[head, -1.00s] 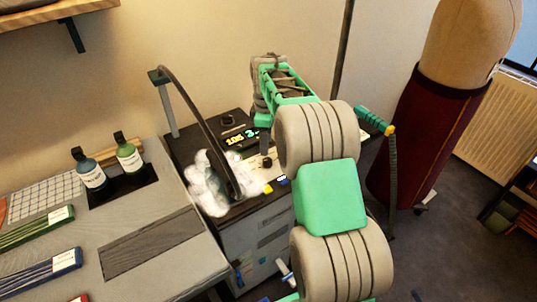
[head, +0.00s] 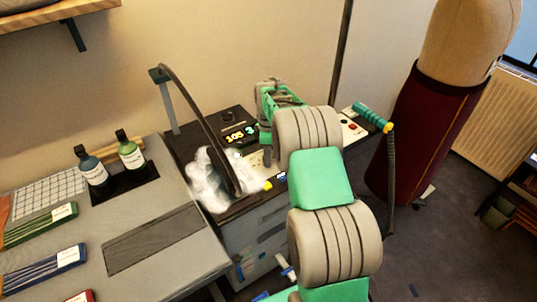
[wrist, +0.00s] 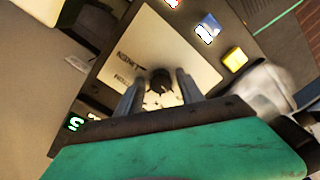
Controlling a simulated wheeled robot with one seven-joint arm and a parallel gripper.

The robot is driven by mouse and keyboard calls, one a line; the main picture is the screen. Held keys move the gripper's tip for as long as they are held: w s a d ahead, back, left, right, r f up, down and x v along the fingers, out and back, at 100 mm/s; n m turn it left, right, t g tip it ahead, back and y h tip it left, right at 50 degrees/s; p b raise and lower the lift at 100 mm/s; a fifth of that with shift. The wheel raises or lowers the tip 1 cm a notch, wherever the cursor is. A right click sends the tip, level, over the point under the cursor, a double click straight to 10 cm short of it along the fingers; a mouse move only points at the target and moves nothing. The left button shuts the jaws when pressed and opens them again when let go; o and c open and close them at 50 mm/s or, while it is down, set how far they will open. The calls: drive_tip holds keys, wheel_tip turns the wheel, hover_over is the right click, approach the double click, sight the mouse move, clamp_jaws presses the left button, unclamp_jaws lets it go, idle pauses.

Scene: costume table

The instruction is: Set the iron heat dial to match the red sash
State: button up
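The iron heat dial (wrist: 160,80) is a dark round knob on a pale, lettered panel (wrist: 175,45). My gripper (wrist: 160,92) has one finger on each side of the dial, with narrow gaps visible. In the head view my gripper (head: 267,157) is low over the iron station (head: 182,147), and my wrist hides part of the panel. A lit display (head: 240,134) reads about 105 with another digit partly hidden. A red folded piece (head: 80,296), perhaps the red sash, is cut off at the bottom edge; its label is unreadable.
Green (head: 35,228) and blue (head: 40,272) folded pieces and two bottles (head: 131,152) lie or stand on the left table. A teal-handled tool (head: 370,116) and a dress form (head: 425,130) are at right.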

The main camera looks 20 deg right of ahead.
clamp_jaws()
idle(0.3)
